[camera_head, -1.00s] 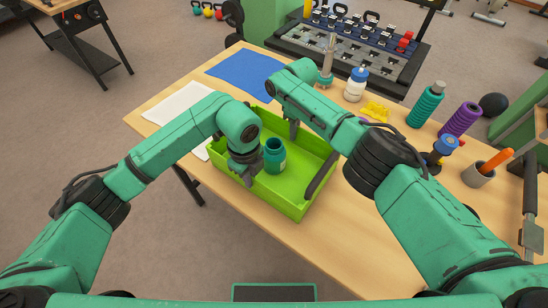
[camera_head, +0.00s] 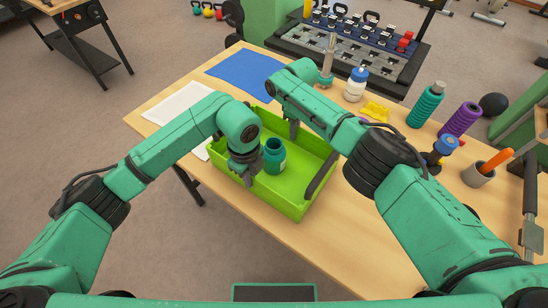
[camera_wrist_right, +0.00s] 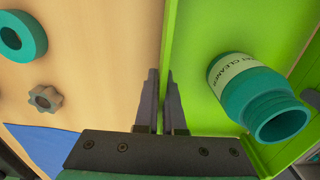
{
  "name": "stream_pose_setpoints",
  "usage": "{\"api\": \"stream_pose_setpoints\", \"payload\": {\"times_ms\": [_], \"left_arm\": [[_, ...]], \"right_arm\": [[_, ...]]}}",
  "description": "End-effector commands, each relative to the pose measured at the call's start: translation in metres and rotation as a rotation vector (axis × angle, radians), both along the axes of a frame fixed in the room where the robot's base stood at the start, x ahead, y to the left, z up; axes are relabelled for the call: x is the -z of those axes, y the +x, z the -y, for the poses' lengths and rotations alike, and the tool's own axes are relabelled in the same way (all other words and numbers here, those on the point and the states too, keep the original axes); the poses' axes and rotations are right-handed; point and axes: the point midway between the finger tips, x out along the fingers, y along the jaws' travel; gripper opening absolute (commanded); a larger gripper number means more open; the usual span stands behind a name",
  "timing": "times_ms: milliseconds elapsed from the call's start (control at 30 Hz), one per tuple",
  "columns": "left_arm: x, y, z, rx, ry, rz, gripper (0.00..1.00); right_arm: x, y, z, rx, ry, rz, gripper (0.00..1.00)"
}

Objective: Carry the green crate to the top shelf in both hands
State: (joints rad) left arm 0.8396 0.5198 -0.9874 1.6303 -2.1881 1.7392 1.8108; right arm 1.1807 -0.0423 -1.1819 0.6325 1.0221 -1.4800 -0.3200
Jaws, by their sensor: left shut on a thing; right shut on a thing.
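The open green crate (camera_head: 298,190) is on the wooden table, apparently resting on it, with a dark bar (camera_head: 321,174) at its right end. A teal bottle (camera_head: 274,156) stands in it; its label and open-looking neck show in the right wrist view (camera_wrist_right: 258,95). My left gripper (camera_head: 249,178) is shut on the crate's near left wall, its fingertips partly hidden. My right gripper (camera_head: 293,130) is shut on the far wall. In the right wrist view its fingers (camera_wrist_right: 162,100) straddle the crate's wall (camera_wrist_right: 168,45). I cannot make out the top shelf for certain.
A blue cloth (camera_head: 245,72) and a white cloth (camera_head: 172,103) lie left of the crate. A white bottle (camera_head: 355,85), yellow piece (camera_head: 375,110), teal roller (camera_head: 425,104), purple roller (camera_head: 460,119) and grey cup (camera_head: 478,175) stand to the right. A dumbbell rack (camera_head: 350,50) is behind.

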Motion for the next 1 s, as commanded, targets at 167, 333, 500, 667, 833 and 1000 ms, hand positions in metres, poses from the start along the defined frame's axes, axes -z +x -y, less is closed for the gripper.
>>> {"api": "stream_pose_setpoints", "payload": {"times_ms": [167,333,500,667,833,1000], "left_arm": [[-0.001,0.000,0.000,0.000,0.000,0.000,0.00],[-0.001,0.000,0.000,0.000,-0.001,0.001,0.00],[-0.013,0.000,0.000,0.000,-0.001,0.002,0.00],[-0.037,0.000,0.000,0.000,-0.001,0.002,0.00],[-0.053,0.000,0.000,0.000,-0.001,0.000,0.00],[-0.051,0.000,0.000,0.000,-0.001,0.001,0.00]], "right_arm": [[0.000,0.000,0.000,0.001,-0.001,0.001,0.00],[-0.001,0.001,0.000,0.000,0.000,0.002,0.00],[-0.013,0.001,0.000,0.000,0.000,0.002,0.00],[-0.037,0.001,0.000,0.000,0.000,0.002,0.00],[-0.053,0.001,0.001,0.000,-0.001,0.002,0.00],[-0.051,0.001,0.001,0.000,-0.001,0.002,0.00]]}}
